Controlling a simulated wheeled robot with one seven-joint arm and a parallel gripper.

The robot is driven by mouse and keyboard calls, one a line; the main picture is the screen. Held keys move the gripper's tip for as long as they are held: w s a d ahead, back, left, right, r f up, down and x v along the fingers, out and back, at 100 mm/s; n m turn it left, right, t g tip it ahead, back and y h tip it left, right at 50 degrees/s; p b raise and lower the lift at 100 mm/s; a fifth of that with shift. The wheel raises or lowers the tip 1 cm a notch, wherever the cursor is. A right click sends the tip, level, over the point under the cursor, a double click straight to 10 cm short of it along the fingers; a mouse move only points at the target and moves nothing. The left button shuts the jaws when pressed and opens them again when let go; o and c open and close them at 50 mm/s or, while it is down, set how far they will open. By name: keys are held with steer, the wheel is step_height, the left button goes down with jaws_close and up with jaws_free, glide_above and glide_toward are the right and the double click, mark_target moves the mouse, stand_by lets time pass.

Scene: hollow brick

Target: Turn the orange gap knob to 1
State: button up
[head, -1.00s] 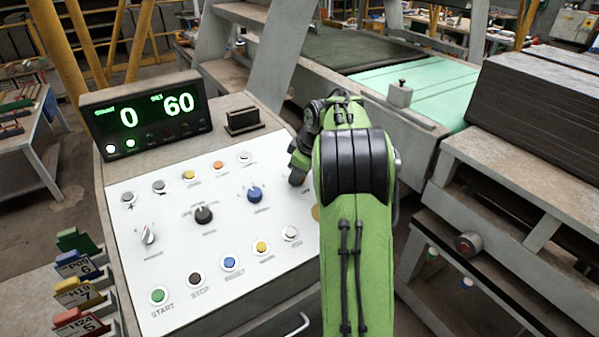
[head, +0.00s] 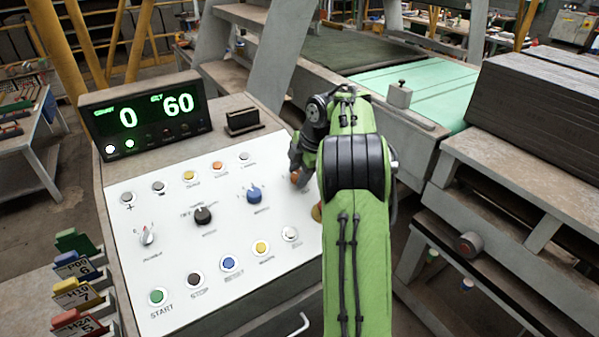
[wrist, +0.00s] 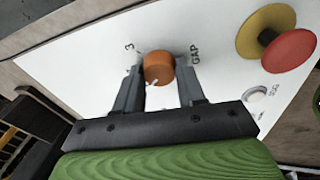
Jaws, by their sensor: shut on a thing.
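The orange gap knob (wrist: 158,68) sits on the white panel between my gripper's two fingers in the wrist view. My gripper (wrist: 160,85) is shut on it, with one dark finger on each side. In the head view a small part of the orange knob (head: 295,178) shows at the panel's right edge, beside my green arm, which hides much of that area.
A red emergency button (wrist: 290,52) on a yellow base and a white button (wrist: 256,95) are right of the knob. The white panel (head: 180,235) carries a blue knob (head: 254,195), a black knob (head: 203,215) and several buttons. The display (head: 145,115) reads 0 and 60.

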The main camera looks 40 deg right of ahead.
steer(key=shift+n, duration=1)
steer(key=o, duration=1)
steer(key=shift+o, duration=0.2)
steer(key=shift+r, duration=0.1)
steer(key=p+v, duration=0.7)
steer(key=v, duration=0.8)
steer(key=shift+d+r, duration=0.15)
steer(key=shift+r, duration=0.2)
